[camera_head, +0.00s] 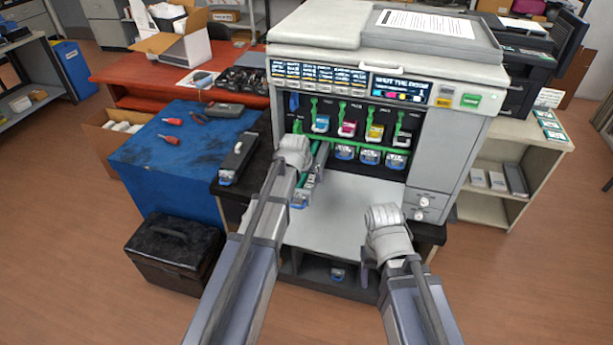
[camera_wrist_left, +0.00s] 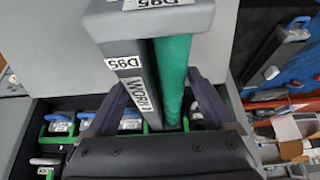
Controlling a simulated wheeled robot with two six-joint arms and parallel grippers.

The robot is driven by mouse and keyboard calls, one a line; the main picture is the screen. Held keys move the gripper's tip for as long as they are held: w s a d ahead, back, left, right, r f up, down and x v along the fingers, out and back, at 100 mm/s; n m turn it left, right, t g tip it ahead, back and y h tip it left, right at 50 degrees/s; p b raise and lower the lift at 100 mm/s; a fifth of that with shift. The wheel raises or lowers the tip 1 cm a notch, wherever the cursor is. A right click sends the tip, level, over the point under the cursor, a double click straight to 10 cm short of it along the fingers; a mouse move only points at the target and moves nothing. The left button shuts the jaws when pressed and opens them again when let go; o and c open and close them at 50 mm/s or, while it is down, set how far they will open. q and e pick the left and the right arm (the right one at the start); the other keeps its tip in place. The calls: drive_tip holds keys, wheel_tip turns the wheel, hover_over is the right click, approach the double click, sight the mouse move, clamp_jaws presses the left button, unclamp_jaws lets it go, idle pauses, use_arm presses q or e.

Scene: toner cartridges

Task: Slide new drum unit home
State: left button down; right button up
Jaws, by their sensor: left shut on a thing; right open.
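The drum unit (camera_head: 302,197) is a long dark grey bar with a green roller and a blue end. My left gripper (camera_head: 307,170) is shut on it in front of the printer's leftmost lower slot. In the left wrist view the drum unit (camera_wrist_left: 172,75) lies between the fingers of my left gripper (camera_wrist_left: 157,95), with "D95" and "WORLD" labels showing. Its inner end points into the open printer (camera_head: 440,150); how deep it sits is hidden. My right gripper (camera_head: 368,272) is open and empty, low in front of the printer, partly hidden by its wrist.
Several toner cartridges (camera_head: 347,128) sit in the upper slots, and three blue-handled units (camera_head: 369,156) sit right of the leftmost lower slot. Another drum unit (camera_head: 238,158) lies on the black surface at the left.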

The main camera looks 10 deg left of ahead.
use_arm(q)
drive_tip(key=shift+w, duration=1.8)
drive_tip(key=shift+f, duration=0.1)
unclamp_jaws()
drive_tip(key=shift+s, duration=0.2)
drive_tip(key=shift+s, duration=1.9)
